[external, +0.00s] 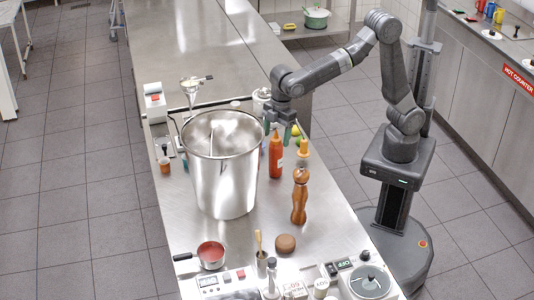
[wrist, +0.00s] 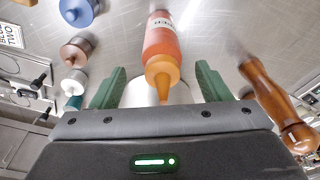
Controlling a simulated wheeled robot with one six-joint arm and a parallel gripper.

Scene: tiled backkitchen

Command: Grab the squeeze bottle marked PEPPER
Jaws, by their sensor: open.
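An orange-red squeeze bottle (external: 276,158) with a tapered orange nozzle stands on the steel counter, right of the big pot. In the wrist view the bottle (wrist: 161,42) is ahead, between the lines of my two fingers, its nozzle pointing toward me. My gripper (external: 279,130) is open and empty, close to the bottle's top in the external view. Its green fingers (wrist: 162,88) stand either side of the nozzle, with no clear contact.
A tall steel pot (external: 220,175) stands left of the bottle. A wooden pepper mill (external: 299,197) stands nearer the camera; it is close right of my fingers in the wrist view (wrist: 272,92). An orange-topped item (external: 303,147) stands just right of the bottle.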

